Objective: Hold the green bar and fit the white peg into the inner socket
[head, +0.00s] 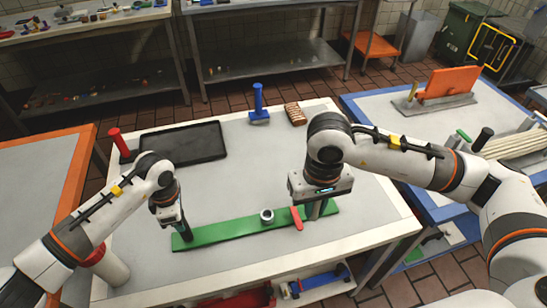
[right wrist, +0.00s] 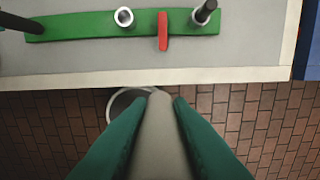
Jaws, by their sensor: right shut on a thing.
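The green bar (head: 232,231) lies flat on the table, slanting up to the right; it crosses the top of the right wrist view (right wrist: 80,25). A white ring-shaped socket (head: 267,215) stands on it, left of a red lever-like piece (head: 297,218). In the right wrist view, a dark cylinder in a pale sleeve (right wrist: 205,13) stands near the bar's right end; my right gripper hides it in the head view. My right gripper (head: 318,207) is shut on the pale peg (right wrist: 158,140). My left gripper (head: 182,236) is at the bar's left end; its grip is unclear.
A black tray (head: 183,143), red upright piece (head: 120,145), blue upright piece (head: 259,105) and brown block (head: 295,114) stand toward the back. A white cylinder (head: 108,265) is at front left. The table's centre is clear. Another table with an orange piece (head: 450,82) is at right.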

